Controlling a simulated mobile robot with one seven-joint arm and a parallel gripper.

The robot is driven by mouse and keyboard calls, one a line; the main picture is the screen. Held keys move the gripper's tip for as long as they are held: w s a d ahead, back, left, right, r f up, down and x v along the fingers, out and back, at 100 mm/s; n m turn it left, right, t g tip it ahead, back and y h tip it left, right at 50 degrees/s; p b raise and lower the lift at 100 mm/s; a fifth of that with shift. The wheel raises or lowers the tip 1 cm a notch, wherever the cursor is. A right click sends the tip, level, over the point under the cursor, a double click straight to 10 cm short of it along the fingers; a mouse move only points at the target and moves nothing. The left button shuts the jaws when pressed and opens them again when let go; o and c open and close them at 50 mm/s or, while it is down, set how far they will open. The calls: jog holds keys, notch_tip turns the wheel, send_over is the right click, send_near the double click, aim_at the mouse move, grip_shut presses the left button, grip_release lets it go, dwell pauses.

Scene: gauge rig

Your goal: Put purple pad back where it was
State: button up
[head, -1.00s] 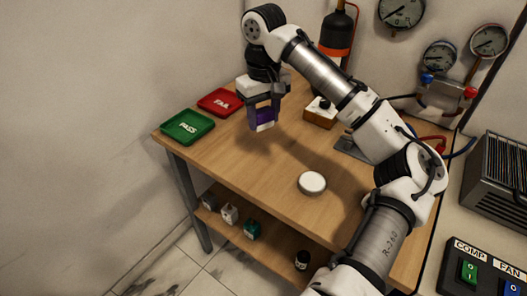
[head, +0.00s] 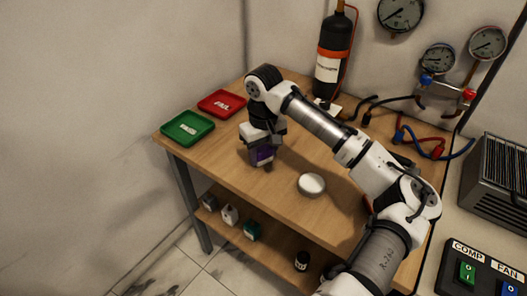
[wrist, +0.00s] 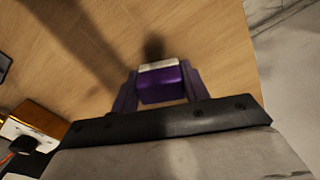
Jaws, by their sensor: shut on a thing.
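My gripper (head: 261,161) is shut on the purple pad (head: 263,154), a small block with a pale face. In the head view it hangs low over the left-middle part of the wooden table, partly covered by the fingers. In the wrist view the pad (wrist: 162,86) sits between the two fingers, its pale edge facing away from the wrist. A dark shadow lies on the wood just beyond it. I cannot tell whether the pad touches the tabletop.
A green tray (head: 188,128) and a red tray (head: 222,103) lie at the table's left end. A white round disc (head: 312,184) lies right of my gripper. A black cylinder (head: 327,75) stands at the back. Several small items sit on the lower shelf.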

aim_at(264, 149)
jog(key=o, duration=0.9)
jog(key=shift+f, duration=0.1)
notch_tip(264, 149, up, 12)
jog(key=shift+r, duration=0.15)
